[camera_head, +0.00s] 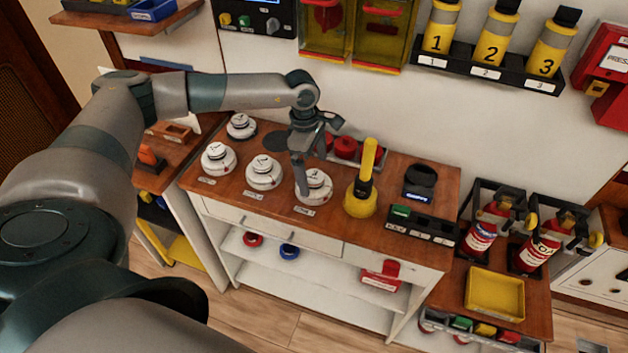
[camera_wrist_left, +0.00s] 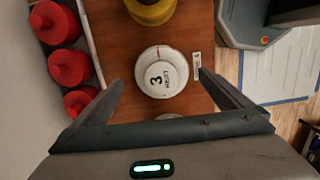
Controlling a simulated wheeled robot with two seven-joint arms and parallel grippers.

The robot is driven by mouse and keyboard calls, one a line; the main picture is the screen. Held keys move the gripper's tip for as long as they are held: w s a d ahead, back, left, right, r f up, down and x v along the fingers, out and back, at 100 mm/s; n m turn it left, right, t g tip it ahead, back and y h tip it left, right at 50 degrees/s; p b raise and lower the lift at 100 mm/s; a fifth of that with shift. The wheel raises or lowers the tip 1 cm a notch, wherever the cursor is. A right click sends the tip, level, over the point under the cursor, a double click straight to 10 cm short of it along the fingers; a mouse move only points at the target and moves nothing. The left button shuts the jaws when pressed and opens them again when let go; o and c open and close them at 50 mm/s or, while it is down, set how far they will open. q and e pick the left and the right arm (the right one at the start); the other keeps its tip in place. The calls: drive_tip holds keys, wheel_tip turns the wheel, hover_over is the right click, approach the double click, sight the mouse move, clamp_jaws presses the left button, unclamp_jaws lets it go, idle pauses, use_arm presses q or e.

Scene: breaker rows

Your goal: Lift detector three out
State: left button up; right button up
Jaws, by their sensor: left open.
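Detector three (camera_wrist_left: 162,72) is a round white detector with a "3" on its face, on the brown bench top. In the head view detector three (camera_head: 315,187) is the rightmost of the front row, partly hidden by my gripper. My left gripper (camera_head: 303,187) is right above it, fingers pointing down. In the wrist view the left gripper (camera_wrist_left: 166,92) has its fingers spread, with the detector between and slightly beyond the tips. I cannot tell whether they touch it. My right gripper is not in view.
Other white detectors (camera_head: 264,172) (camera_head: 218,158) (camera_head: 241,126) stand to the left. A yellow tool with an upright handle (camera_head: 361,195) stands close on the right. Red round parts (camera_head: 345,147) lie behind. A black holder (camera_head: 421,180) is farther right.

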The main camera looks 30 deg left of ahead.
sight(314, 175)
use_arm(q)
drive_tip(key=shift+s+f+p, duration=0.1)
drive_tip(key=shift+f+p, duration=0.2)
drive_tip(key=shift+p, duration=0.05)
drive_tip(key=shift+d+f+p, duration=0.15)
drive_tip(key=shift+f+p, duration=0.25)
drive_tip(key=shift+f, duration=1)
drive_tip(key=shift+c, duration=0.5)
drive_tip(key=c, duration=1.1)
